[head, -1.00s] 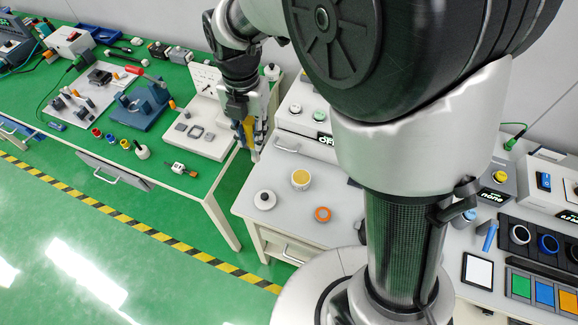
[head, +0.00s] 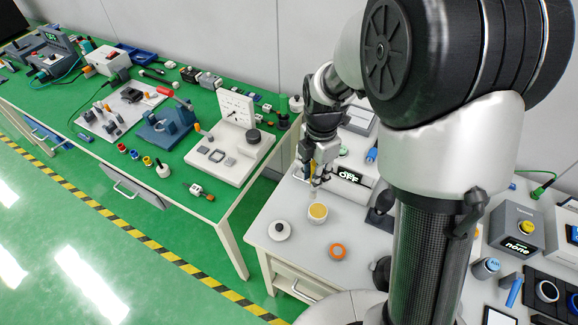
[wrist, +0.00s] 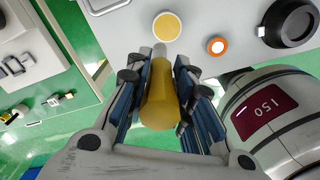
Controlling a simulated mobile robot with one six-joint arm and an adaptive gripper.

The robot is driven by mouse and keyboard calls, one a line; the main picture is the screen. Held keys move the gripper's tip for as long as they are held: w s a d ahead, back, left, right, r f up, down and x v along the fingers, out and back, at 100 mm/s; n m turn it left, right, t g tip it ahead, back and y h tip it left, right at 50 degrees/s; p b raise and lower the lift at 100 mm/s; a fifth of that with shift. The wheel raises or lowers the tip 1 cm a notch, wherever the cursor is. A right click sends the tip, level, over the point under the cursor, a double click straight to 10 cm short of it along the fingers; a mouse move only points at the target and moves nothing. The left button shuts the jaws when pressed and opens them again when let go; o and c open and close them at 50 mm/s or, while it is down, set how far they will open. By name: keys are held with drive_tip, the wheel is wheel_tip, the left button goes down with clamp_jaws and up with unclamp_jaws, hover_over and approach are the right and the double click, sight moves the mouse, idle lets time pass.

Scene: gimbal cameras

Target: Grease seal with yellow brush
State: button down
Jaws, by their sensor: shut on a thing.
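My gripper (head: 314,180) is shut on the yellow brush (wrist: 160,100), held by its handle between the blue-lined fingers in the wrist view. The brush's pale tip points toward the white pot (head: 317,219) of yellow grease, which also shows in the wrist view (wrist: 166,27). In the head view the tip is just behind the pot and seems above it; I cannot tell if they touch. An orange ring (head: 337,251) lies on the light table in front of the pot, also in the wrist view (wrist: 217,46). I cannot tell whether this ring is the seal.
A box with an OFF display (head: 350,178) stands behind. Dark-and-white rings (head: 547,290) lie at the far right. A green bench (head: 200,205) with tools stands left, across a gap.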

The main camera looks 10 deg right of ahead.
wheel_tip(320, 180, down, 8)
drive_tip(key=d+m+b, duration=0.1)
drive_tip(key=d+b, duration=0.1)
drive_tip(key=b, duration=0.3)
drive_tip(key=shift+r+m, duration=0.2)
drive_tip(key=shift+m, duration=0.1)
drive_tip(key=shift+s+d+f, duration=0.1)
drive_tip(key=shift+s+f, duration=0.05)
drive_tip(key=shift+f, duration=0.4)
idle(1.7)
drive_tip(key=shift+r, duration=0.1)
wheel_tip(320, 180, up, 7)
drive_tip(key=p, duration=0.5)
idle(0.3)
idle(0.7)
drive_tip(key=m, duration=1.4)
drive_tip(key=s+m, duration=0.1)
drive_tip(key=m, duration=0.6)
drive_tip(key=shift+s+f, duration=0.1)
drive_tip(key=shift+f, duration=0.1)
